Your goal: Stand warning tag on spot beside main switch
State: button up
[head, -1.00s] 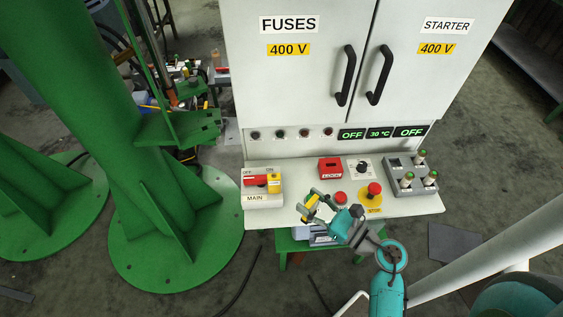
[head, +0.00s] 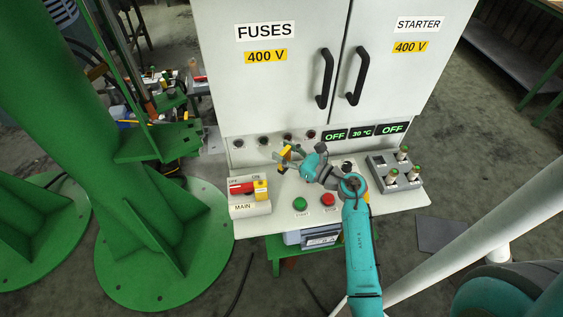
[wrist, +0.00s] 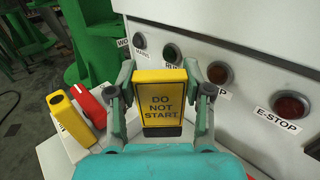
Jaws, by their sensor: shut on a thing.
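The warning tag (wrist: 161,100) is a yellow block with a dark foot, reading "DO NOT START". In the wrist view my gripper (wrist: 162,88) is shut on its sides and holds it upright. In the head view the tag (head: 284,151) is small, and my gripper (head: 286,157) is above the back of the panel shelf, right of the main switch. The main switch (head: 240,188) has a red handle and a yellow block on a white base marked MAIN. It also shows at left in the wrist view (wrist: 90,104). I cannot make out a marked spot.
A green button (head: 300,203) and a red button (head: 327,199) sit at the shelf front. A grey block with several green-topped parts (head: 393,172) is at right. The cabinet front (head: 290,80) rises behind, with a row of lamps close to my gripper.

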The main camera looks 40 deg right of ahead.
jog(key=shift+w+d+f, duration=0.15)
jog(key=shift+w+f, duration=0.1)
jog(key=shift+f, duration=0.25)
jog(key=shift+w+d+f, duration=0.15)
jog(key=shift+w+f, duration=0.05)
jog(key=shift+f, duration=0.25)
notch_tip(320, 180, down, 4)
jog(key=shift+f, duration=0.15)
jog(key=shift+w+d+f, duration=0.15)
jog(key=shift+f, duration=0.25)
jog(key=shift+f, duration=0.15)
jog(key=o, duration=1.2)
jog(key=shift+c, duration=0.2)
jog(key=s, duration=0.4)
jog(key=s+d, duration=0.1)
jog(key=s, duration=0.3)
jog(key=s+d, duration=0.1)
jog(key=s, duration=0.2)
jog(key=shift+s+d, duration=0.1)
jog(key=shift+s, duration=0.3)
